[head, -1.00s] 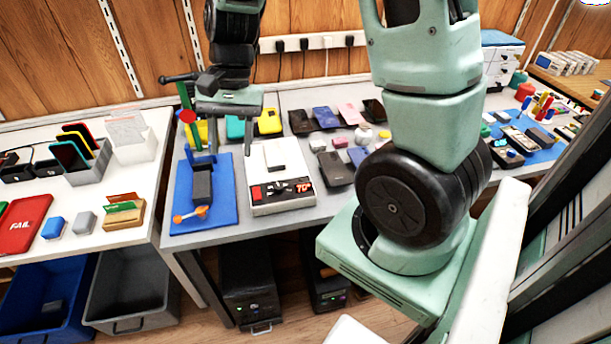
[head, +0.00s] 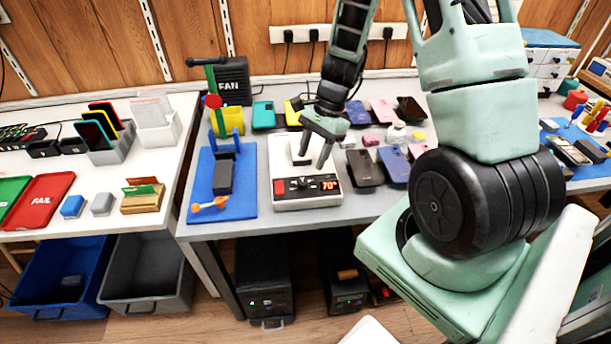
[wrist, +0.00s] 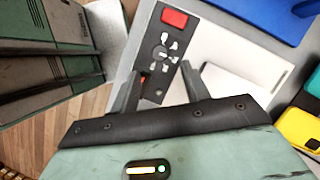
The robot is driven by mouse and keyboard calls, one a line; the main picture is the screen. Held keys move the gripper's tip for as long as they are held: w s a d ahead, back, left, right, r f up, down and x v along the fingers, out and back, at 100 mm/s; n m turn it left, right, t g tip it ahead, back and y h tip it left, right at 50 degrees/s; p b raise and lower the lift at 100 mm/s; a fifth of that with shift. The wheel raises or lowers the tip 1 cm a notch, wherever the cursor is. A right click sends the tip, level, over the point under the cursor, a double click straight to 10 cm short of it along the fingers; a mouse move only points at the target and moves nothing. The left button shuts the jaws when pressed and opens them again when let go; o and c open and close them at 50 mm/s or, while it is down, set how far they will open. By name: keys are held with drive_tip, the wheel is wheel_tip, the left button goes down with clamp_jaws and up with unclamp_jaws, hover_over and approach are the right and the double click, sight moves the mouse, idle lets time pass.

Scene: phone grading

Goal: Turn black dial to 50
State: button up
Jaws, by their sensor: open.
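The white device (head: 305,203) stands on the grey table, with a black panel along its front. The small black dial (head: 303,184) sits on the panel between a red button (head: 280,187) and a red display (head: 329,183) reading about 70°. In the wrist view the dial (wrist: 160,53) is ringed by white marks too small to read. My gripper (head: 314,160) is open above the device and tilted down, its fingers apart. In the wrist view my gripper's fingertips (wrist: 162,70) lie either side of the panel, just short of the dial. The left finger mostly hides the display.
A white block (head: 300,147) lies on the device behind the panel. Several phones (head: 365,168) lie to the right.

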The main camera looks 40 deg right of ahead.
sight(303, 181)
drive_tip(key=x, duration=0.6)
drive_tip(key=shift+a+f, duration=0.25)
drive_tip(key=shift+f, duration=0.05)
drive_tip(key=c, duration=1)
